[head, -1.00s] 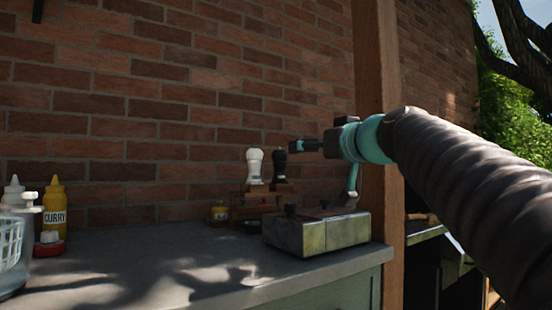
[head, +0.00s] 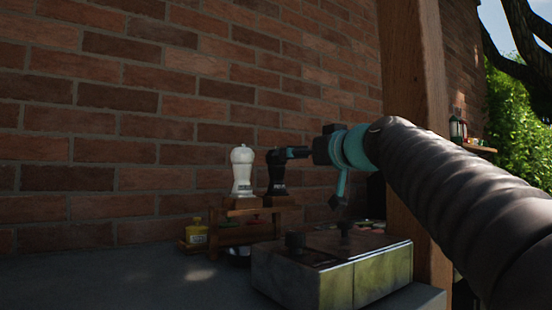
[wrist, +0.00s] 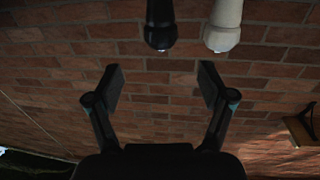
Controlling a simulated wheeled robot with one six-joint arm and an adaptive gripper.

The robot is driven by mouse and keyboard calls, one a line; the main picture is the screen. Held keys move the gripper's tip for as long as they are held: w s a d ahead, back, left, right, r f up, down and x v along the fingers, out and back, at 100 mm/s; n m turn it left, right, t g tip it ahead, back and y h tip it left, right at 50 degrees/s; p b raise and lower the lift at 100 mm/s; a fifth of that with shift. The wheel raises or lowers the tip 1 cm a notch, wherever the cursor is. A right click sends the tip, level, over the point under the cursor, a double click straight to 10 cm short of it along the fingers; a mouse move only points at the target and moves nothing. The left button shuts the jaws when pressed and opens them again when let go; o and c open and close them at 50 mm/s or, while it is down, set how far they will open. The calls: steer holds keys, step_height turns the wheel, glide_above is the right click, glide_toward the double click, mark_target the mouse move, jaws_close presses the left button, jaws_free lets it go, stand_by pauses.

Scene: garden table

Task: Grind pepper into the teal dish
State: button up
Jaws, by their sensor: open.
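A black mill (head: 277,175) and a white mill (head: 242,172) stand upright side by side on a small wooden rack (head: 245,208) against the brick wall. My gripper (head: 288,153) appears at the black mill's top in the head view; its depth there is hard to judge. In the wrist view my gripper (wrist: 162,82) has its fingers spread, with nothing between them. There the black mill (wrist: 160,28) and the white mill (wrist: 223,28) enter from the top edge, beyond the fingertips. I see no teal dish.
A metal box with dark knobs (head: 335,275) stands on the grey counter (head: 130,280) in front of the rack. A yellow jar (head: 197,232) sits at the rack's left. A wooden post (head: 415,120) rises at the right. The counter's left part is clear.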

mark_target(277, 158)
steer(key=p+x, duration=0.3)
steer(key=x, duration=0.9)
steer(key=c, duration=1.2)
steer(key=shift+f, duration=0.15)
steer(key=shift+w+f+n+g+y+b, duration=0.15)
steer(key=shift+n+g+y+b, duration=0.4)
steer(key=shift+y+b, duration=0.4)
steer(key=shift+r+n+g+y, duration=0.25)
steer(key=shift+n+g+y, duration=0.2)
steer(key=shift+n+y, duration=0.2)
steer(key=shift+n+g+y+b, duration=0.3)
steer(key=shift+n+g+y, duration=0.3)
steer(key=shift+y, duration=0.1)
